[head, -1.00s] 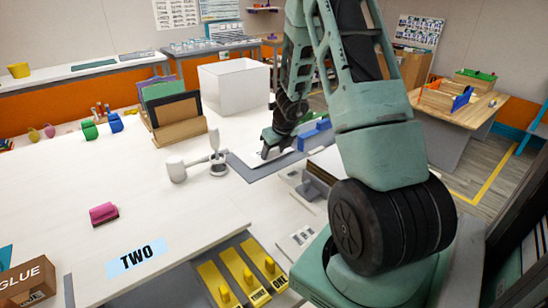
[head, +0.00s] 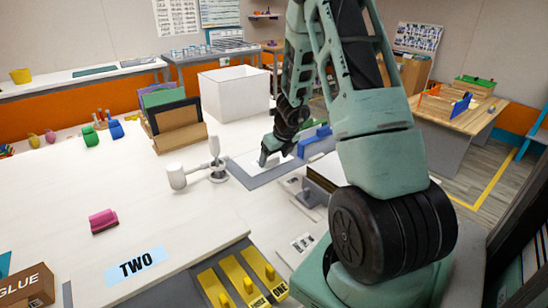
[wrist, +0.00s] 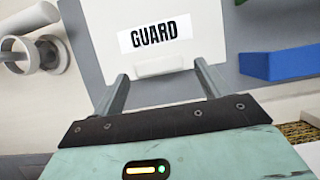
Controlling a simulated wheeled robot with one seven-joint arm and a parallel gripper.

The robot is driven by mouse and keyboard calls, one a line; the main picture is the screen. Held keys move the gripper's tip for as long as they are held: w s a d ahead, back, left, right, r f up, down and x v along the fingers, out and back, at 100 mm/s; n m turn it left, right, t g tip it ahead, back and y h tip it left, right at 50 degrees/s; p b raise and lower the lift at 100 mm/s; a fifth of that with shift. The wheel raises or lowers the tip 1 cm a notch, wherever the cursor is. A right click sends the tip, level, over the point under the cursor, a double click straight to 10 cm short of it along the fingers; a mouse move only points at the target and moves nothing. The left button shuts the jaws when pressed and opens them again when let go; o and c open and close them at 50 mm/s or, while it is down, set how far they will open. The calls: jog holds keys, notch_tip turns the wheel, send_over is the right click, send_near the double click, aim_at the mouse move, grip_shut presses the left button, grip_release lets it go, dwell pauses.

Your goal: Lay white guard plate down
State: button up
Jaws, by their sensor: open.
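The white guard plate (wrist: 205,24) has a GUARD label and a small raised white tab at its near edge. It appears to lie flat on the grey mat (head: 252,181) on the white table; in the head view it is partly hidden by my gripper (head: 268,159). In the wrist view my gripper (wrist: 160,72) is open, with one finger on each side of the tab and a gap beside it. I cannot tell whether the fingers touch the plate's face.
A white bin (head: 235,93) and a rack of boards (head: 175,133) stand behind.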

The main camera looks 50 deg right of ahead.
jog(key=p+v, duration=0.4)
jog(key=v, duration=0.7)
jog(key=w+a+r+n+y, duration=0.1)
jog(key=w+a+r+n, duration=0.1)
jog(key=a+n, duration=0.5)
jog(key=w+a+r+n+y, duration=0.15)
jog(key=a+n, duration=0.25)
jog(key=a, duration=0.6)
jog(key=s+a+r+n+g+y, duration=0.1)
jog(key=s+a+n, duration=0.1)
jog(key=a+n, duration=0.5)
jog(key=s+a+r+n+g+y, duration=0.1)
jog(key=s+a+n, duration=0.1)
jog(key=a+n, duration=0.5)
jog(key=s+a+r+n+g+h, duration=0.1)
jog(key=s+a+n, duration=0.6)
jog(key=s+n, duration=0.2)
jog(key=s+a+r+n+g+h, duration=0.1)
jog(key=s+a+r+n+h, duration=0.1)
jog(key=s+a+n, duration=0.5)
jog(key=s+n, duration=0.3)
jog(key=n, duration=0.2)
jog(key=shift+s, duration=0.1)
